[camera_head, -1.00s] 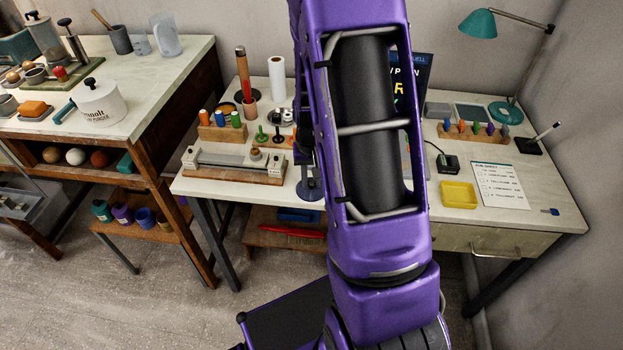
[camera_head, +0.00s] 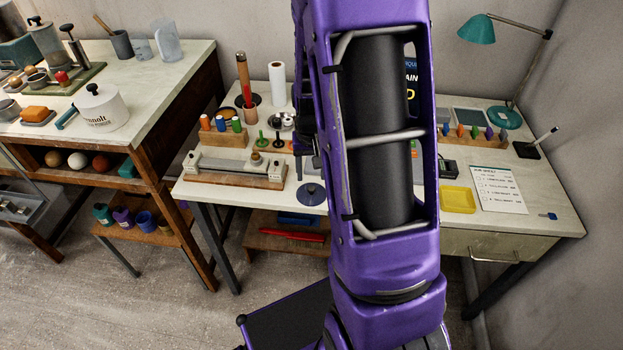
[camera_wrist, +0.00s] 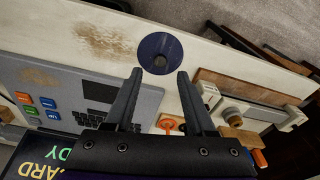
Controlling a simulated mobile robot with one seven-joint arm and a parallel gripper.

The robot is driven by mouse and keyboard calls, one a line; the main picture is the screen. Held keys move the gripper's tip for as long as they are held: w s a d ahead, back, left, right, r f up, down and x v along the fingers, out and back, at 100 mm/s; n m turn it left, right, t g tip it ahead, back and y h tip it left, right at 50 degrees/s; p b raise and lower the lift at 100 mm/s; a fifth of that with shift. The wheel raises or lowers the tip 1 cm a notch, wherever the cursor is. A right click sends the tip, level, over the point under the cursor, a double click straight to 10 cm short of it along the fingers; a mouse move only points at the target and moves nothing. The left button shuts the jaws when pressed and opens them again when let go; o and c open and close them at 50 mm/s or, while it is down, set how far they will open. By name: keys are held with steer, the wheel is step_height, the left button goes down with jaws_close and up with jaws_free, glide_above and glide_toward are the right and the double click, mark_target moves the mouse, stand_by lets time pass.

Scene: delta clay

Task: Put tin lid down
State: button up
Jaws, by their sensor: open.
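The tin lid (camera_head: 311,194) is a dark blue disc with a small knob in its middle. It lies flat on the pale desk top (camera_head: 240,192), close to the front edge. In the wrist view the lid (camera_wrist: 146,46) is just beyond my fingertips, with its knob roughly in line with the gap between them. My gripper (camera_wrist: 160,72) is open, with nothing between its fingers, and appears apart from the lid. In the head view my purple arm hides most of the gripper.
A long slide device (camera_head: 235,170) stands left of the lid. The wrist view shows a grey panel with keys (camera_wrist: 75,95) on the left and an orange item (camera_wrist: 168,125) between the fingers' bases. A yellow tray (camera_head: 458,200) lies to the right.

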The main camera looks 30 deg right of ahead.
step_height(320, 180, up, 7)
steer(key=p, duration=0.1)
steer(key=shift+s+a, duration=0.2)
steer(key=shift+s, duration=0.2)
steer(key=shift+w, duration=0.1)
